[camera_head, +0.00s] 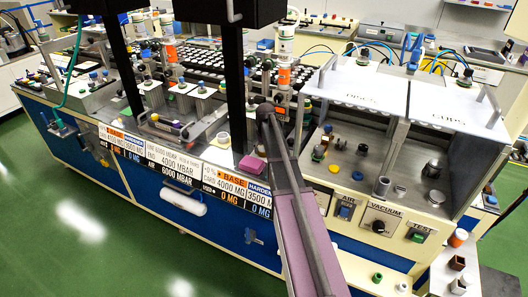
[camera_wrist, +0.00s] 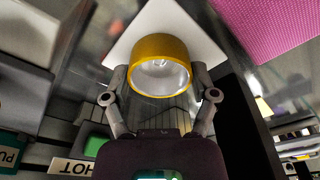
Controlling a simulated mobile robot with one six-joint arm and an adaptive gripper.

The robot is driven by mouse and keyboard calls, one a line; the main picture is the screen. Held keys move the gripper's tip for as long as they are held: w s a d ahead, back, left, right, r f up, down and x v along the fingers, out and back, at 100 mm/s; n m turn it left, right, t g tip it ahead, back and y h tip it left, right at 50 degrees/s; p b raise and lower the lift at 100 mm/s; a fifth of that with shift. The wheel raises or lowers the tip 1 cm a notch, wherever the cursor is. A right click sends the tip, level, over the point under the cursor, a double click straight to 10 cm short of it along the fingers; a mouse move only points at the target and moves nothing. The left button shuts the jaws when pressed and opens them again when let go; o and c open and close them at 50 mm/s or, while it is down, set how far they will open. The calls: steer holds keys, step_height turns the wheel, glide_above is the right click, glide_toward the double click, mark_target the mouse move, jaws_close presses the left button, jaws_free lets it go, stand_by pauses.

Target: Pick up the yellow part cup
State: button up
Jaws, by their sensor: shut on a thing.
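The yellow part cup (camera_wrist: 160,50) is a yellow ring with a pale, shiny inside. It sits between the two grey fingers of my gripper (camera_wrist: 160,76) in the wrist view. A finger lies against each side of the cup, so the gripper is shut on it. A white plate-like surface shows behind the cup; I cannot tell whether the cup touches it. In the head view my arm reaches up over the bench, and the held cup cannot be made out there.
A blue-fronted workbench (camera_head: 150,190) carries crowded machines and several small parts. An open cabinet (camera_head: 375,150) with small cups stands right of my arm. A pink block (camera_head: 251,166) sits near the bench's front edge. A pink textured surface (camera_wrist: 265,30) shows at upper right in the wrist view.

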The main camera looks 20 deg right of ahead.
steer(key=shift+r, duration=0.15)
step_height(320, 180, up, 10)
steer(key=p, duration=1)
stand_by(0.8)
step_height(320, 180, up, 10)
steer(key=p, duration=1)
steer(key=shift+r, duration=0.1)
steer(key=shift+s, duration=0.1)
